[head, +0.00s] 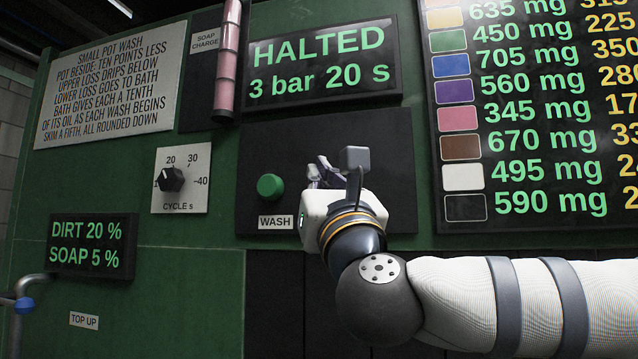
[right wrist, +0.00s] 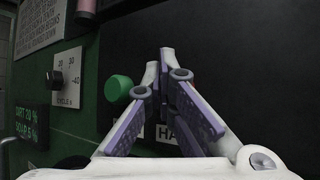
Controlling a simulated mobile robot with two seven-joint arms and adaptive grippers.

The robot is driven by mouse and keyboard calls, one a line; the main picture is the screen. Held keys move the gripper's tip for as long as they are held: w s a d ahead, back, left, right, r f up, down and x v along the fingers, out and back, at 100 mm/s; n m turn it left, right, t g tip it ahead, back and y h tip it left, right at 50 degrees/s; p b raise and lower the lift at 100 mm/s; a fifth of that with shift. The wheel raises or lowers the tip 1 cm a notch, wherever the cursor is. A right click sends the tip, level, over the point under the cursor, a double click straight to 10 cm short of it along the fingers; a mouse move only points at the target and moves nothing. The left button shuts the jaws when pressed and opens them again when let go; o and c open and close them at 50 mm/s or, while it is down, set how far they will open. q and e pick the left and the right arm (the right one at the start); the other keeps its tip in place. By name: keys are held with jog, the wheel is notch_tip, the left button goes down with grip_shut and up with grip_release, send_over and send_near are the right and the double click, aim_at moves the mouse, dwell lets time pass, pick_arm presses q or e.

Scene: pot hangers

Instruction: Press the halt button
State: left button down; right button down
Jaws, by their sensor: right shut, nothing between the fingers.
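My right gripper (head: 322,172) is shut and empty in front of the black panel (head: 400,165) in the head view. In the right wrist view its fingers (right wrist: 165,62) come together near the tips, over the same panel. A label starting "HA" (right wrist: 166,134) shows partly between the fingers in the right wrist view. The display (head: 320,65) above reads "HALTED, 3 bar 20 s". My left gripper is not in view.
A green round button (head: 270,187) with a "WASH" label (head: 276,222) sits left of my gripper. Further left are a cycle knob (head: 171,179) and a "DIRT 20 %, SOAP 5 %" display (head: 91,246). A colour chart board (head: 540,120) hangs at right.

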jog(key=shift+s+a, duration=0.15)
jog(key=shift+s, duration=0.5)
jog(key=s, duration=0.1)
jog(key=s+a, duration=0.1)
jog(key=s, duration=0.2)
jog(key=shift+s+a, duration=0.3)
jog(key=shift+s, duration=0.1)
